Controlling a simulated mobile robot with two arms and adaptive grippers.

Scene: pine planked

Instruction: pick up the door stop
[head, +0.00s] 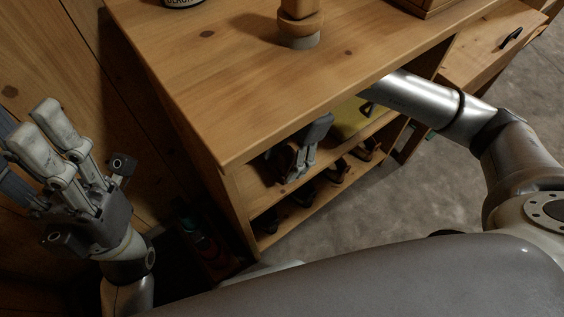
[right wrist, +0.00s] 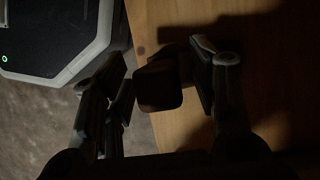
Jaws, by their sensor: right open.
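A dark brown block, seemingly the door stop (right wrist: 158,85), lies between the fingers of my right gripper (right wrist: 160,62) in the right wrist view. It rests on or just above a wooden surface, in deep shadow. The right gripper is open, with its fingers on both sides of the block; I cannot tell whether they touch it. In the head view my right gripper (head: 300,150) is at the shelf opening under the wooden top, and the block cannot be made out there. My left gripper (head: 45,125) is raised at the left, away from the shelf, with nothing visible in it.
The wooden top (head: 215,85) overhangs the shelves and carries a turned wooden piece (head: 299,22). A yellow-green item (head: 347,118) lies on the shelf beyond the right gripper. Several dark items sit on the lower shelf (head: 290,215). Grey floor (head: 430,195) is open at the right.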

